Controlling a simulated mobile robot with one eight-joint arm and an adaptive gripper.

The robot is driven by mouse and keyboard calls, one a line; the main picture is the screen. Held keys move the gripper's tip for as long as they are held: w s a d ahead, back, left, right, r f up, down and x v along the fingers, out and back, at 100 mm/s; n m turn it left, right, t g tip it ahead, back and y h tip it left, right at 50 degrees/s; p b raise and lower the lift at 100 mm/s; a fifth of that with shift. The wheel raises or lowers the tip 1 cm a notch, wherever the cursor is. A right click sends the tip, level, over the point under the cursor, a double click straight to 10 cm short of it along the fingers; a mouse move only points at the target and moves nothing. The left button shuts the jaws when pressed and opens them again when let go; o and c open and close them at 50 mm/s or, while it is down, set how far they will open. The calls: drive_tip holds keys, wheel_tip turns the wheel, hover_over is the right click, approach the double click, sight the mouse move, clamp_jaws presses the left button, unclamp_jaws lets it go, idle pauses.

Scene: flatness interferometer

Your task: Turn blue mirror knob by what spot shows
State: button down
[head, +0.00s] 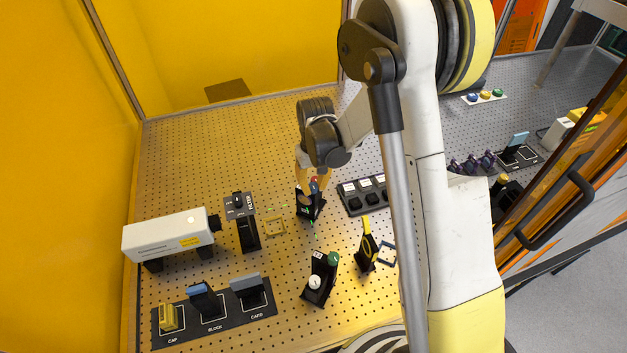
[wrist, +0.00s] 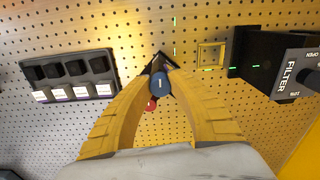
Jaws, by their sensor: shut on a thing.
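My gripper (head: 313,184) reaches down from above to the small black mirror mount (head: 311,209) in the middle of the perforated table. In the wrist view its two yellow fingers (wrist: 160,84) close around the blue knob (wrist: 159,83), which has a white line running nearly straight up and down. A red knob (wrist: 151,105) sits just below it, beside the left finger. The fingers hide most of the mount. Short green light marks show on the table near the mount and by the filter stand (head: 246,222). I cannot make out a spot on a screen.
A white laser box (head: 168,236) stands at left. A tray with cap, block and card (head: 213,313) lies at front left. A mount with green and white knobs (head: 320,279) and a yellow-topped stand (head: 367,245) stand in front. A dark slotted tray (head: 353,201) is right of the gripper.

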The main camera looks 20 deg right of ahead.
sight(314, 184)
drive_tip(key=n+b, duration=0.3)
drive_tip(key=n, duration=0.1)
drive_tip(key=shift+s+d+f, duration=0.1)
drive_tip(key=shift+f, duration=0.05)
drive_tip(key=shift+n+b, duration=1)
drive_tip(key=shift+n, duration=0.9)
drive_tip(key=c, duration=1.5)
unclamp_jaws()
drive_tip(key=o, duration=0.3)
drive_tip(key=shift+s+r, duration=0.2)
drive_tip(key=shift+w+f, duration=0.15)
drive_tip(key=shift+w, duration=0.2)
wheel_tip(314, 184, up, 12)
drive_tip(key=shift+w, duration=0.15)
